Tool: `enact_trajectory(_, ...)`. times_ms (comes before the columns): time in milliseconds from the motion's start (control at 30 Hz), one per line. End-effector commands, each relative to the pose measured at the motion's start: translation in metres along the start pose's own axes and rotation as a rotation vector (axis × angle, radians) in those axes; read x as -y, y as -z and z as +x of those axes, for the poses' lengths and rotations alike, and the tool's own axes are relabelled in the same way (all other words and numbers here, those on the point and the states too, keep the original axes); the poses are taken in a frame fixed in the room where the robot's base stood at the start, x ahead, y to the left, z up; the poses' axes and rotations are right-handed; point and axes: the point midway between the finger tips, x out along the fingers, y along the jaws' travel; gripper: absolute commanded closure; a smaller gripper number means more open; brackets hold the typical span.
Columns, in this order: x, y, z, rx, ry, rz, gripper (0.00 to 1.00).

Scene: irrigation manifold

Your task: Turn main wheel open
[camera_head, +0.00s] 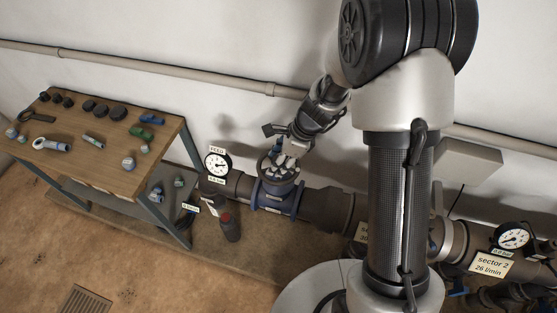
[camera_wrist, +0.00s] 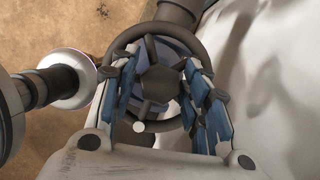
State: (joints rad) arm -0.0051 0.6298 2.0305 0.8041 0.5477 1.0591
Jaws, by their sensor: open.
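The main wheel is a dark round handwheel with spokes and a hub. In the wrist view the wheel (camera_wrist: 162,84) lies straight ahead, with its hub between my gripper's two blue-padded fingers. In the head view the wheel (camera_head: 266,172) sits on top of a blue valve body (camera_head: 277,198) in the pipe, partly hidden by my gripper. My gripper (camera_head: 286,162) is over the wheel, fingers pointing down; it also shows in the wrist view (camera_wrist: 163,90). The fingers are spread apart. I cannot tell whether they touch the wheel.
A wooden workbench (camera_head: 75,185) with several fittings is at the left. A sector 2 label (camera_head: 491,264) and another gauge (camera_head: 512,237) are at the right.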

Motion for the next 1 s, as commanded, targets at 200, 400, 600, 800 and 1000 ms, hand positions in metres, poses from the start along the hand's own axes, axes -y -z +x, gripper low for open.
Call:
enact_trajectory(200,0.0001,0.0000,-0.0004,0.000,0.000,0.000,0.68)
enact_trajectory(400,0.0001,0.0001,-0.0005,0.000,0.000,0.000,0.81)
enact_trajectory(600,0.0001,0.0001,-0.0005,0.000,0.000,-0.001,0.89)
enact_trajectory(800,0.0007,0.0000,-0.0011,-0.001,-0.011,-0.030,0.89)
enact_trajectory(1000,0.0009,-0.0002,-0.0015,0.000,-0.050,-0.123,0.89)
